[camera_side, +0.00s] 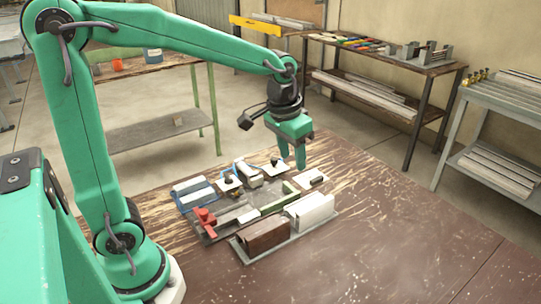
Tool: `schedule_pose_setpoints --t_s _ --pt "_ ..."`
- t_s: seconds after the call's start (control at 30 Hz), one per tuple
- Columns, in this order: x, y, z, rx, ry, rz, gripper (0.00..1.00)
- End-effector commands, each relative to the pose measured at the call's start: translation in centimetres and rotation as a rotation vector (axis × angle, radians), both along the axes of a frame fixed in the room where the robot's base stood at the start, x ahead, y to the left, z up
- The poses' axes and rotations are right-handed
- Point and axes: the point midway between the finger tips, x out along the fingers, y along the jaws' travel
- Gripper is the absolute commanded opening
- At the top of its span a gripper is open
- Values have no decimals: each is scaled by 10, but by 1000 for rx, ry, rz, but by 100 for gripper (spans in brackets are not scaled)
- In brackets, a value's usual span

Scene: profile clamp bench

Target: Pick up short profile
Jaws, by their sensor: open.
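My gripper (292,164) is green and hangs above the far right part of the bench fixtures, its two fingers pointing down and apart, with nothing seen between them. A small pale block on a light plate (311,178) lies just below and right of the fingers. A white profile piece (310,210) and a brown block (266,235) sit in a grey tray (285,247) at the front. Two pale bars (190,184) lie in a blue holder at the left. I cannot tell for certain which piece is the short profile.
A clamp fixture with a red part (205,217) and a green angled bar (284,199) stands mid-group. Small dark-knobbed clamps (228,181) stand behind. The brown bench top (400,230) is clear at right. Shelves with profiles (375,60) stand beyond.

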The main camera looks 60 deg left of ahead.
Motion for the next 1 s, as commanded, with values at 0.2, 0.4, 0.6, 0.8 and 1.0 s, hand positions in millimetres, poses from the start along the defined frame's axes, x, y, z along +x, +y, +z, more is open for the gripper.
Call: schedule_pose_setpoints --t_s 0.2,0.4,0.6,0.8,1.0 --pt "36 -6 -30 2 74 -1 44" --pt "63 -12 -61 5 137 -1 44" --pt "80 -16 -84 8 177 0 44" --pt "85 -18 -92 9 190 0 44" --pt "85 -18 -96 9 191 0 44"
